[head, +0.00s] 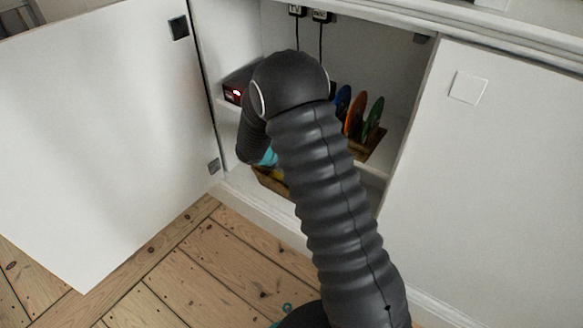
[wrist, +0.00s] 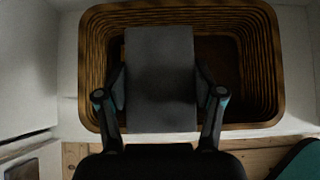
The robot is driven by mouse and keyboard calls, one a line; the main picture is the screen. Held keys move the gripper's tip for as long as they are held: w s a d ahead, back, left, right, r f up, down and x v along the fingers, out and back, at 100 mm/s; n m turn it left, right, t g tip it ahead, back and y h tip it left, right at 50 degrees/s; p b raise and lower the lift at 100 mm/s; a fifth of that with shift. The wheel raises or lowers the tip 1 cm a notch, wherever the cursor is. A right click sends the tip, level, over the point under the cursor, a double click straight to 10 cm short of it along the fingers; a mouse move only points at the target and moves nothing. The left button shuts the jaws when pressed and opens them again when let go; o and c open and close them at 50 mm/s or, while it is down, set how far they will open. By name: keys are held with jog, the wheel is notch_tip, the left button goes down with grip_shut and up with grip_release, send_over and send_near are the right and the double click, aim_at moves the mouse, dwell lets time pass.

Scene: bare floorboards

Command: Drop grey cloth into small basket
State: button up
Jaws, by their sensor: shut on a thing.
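The grey cloth (wrist: 161,75) is a flat dark rectangle in the wrist view. My gripper (wrist: 160,100) is shut on it, with one finger at each side. The cloth is in front of the opening of the small basket (wrist: 262,50), a brown ribbed basket with rounded corners. The height of the cloth over the basket is hard to tell. In the head view, part of the basket (head: 268,182) shows low in the open cupboard. My arm hides the cloth and most of the gripper there.
A white cupboard door (head: 95,130) stands open at the left; another white panel (head: 490,170) is at the right. Upright coloured discs (head: 356,115) stand in a wooden rack on the shelf. A dark box with a red light (head: 235,93) sits left of them.

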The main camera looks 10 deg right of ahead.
jog(key=shift+w+d, duration=0.75)
jog(key=shift+d, duration=0.05)
jog(key=shift+w+d+f+b, duration=0.1)
jog(key=shift+w+f+b, duration=0.05)
jog(key=shift+f, duration=0.45)
jog(key=shift+w+d+f+b, duration=0.1)
jog(key=shift+f+b, duration=0.05)
jog(key=shift+f, duration=0.4)
jog(key=shift+f+b, duration=0.55)
jog(key=shift+f, duration=1.75)
jog(key=shift+w, duration=0.15)
jog(key=shift+f, duration=0.1)
jog(key=shift+f+b, duration=0.35)
jog(key=shift+b, duration=0.05)
jog(key=shift+f, duration=0.25)
jog(key=o, duration=1.2)
